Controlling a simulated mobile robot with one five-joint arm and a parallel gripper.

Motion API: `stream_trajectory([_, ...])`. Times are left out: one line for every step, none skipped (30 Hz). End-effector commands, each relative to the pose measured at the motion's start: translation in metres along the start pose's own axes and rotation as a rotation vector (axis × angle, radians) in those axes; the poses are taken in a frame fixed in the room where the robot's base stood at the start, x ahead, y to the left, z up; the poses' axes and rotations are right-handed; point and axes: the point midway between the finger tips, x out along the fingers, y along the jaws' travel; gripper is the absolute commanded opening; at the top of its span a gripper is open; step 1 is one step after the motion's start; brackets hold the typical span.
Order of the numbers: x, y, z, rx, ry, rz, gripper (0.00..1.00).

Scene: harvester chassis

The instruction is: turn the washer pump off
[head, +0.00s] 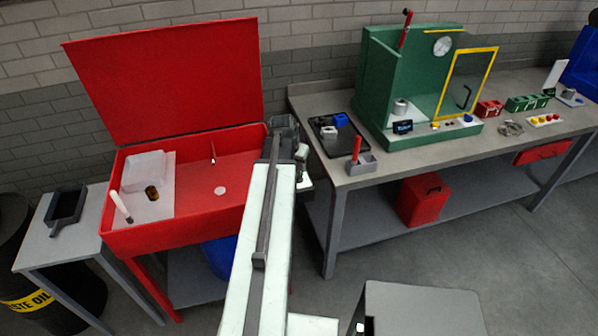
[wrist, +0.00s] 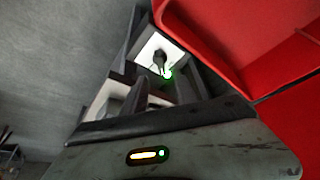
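The red parts washer (head: 190,225) stands at the left in the head view with its lid (head: 170,80) raised. Its red wall also shows at the upper right of the wrist view (wrist: 235,40). In the wrist view a white switch plate (wrist: 150,44) with a dark knob or lever (wrist: 160,58) and a lit green lamp (wrist: 167,74) lies beyond my gripper (wrist: 160,85). My dark fingers look apart, with the plate visible between them; contact with the lever cannot be told. In the head view my gripper (head: 288,130) is at the washer's right side, and my arm hides part of that side.
A grey workbench (head: 355,180) stands to the right, with a black tray (head: 340,137), a red-handled tool (head: 356,148) and a green cabinet (head: 380,80). A red can (head: 423,200) sits on its lower shelf. A small grey table (head: 65,238) stands left of the washer.

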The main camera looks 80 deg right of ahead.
Motion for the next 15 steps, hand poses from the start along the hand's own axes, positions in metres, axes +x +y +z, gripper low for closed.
stream_trajectory([0.002, 0.000, 0.001, -0.001, 0.000, 0.000, 0.35])
stream_trajectory([0.003, -0.001, 0.001, -0.001, 0.000, 0.000, 0.35])
stream_trajectory([0.005, -0.001, 0.001, -0.001, 0.000, 0.000, 0.35])
stream_trajectory([0.008, -0.001, 0.001, -0.002, 0.000, 0.000, 0.35])
stream_trajectory([0.011, -0.001, 0.002, -0.002, 0.000, 0.000, 0.35])
stream_trajectory([0.016, -0.001, 0.002, -0.002, 0.000, 0.000, 0.35])
stream_trajectory([0.020, -0.001, 0.002, -0.002, 0.000, 0.000, 0.35])
stream_trajectory([0.025, -0.001, 0.002, -0.002, -0.001, 0.000, 0.35])
stream_trajectory([0.032, -0.001, 0.003, -0.002, -0.001, 0.000, 0.35])
stream_trajectory([0.038, -0.001, 0.003, -0.002, -0.001, 0.000, 0.35])
stream_trajectory([0.044, -0.001, 0.003, -0.002, -0.001, 0.000, 0.35])
stream_trajectory([0.052, -0.001, 0.003, -0.002, -0.001, 0.000, 0.35])
stream_trajectory([0.058, -0.001, 0.003, -0.003, -0.001, 0.000, 0.35])
stream_trajectory([0.063, -0.001, 0.003, -0.003, -0.001, 0.000, 0.35])
stream_trajectory([0.069, -0.001, 0.003, -0.003, -0.001, 0.000, 0.35])
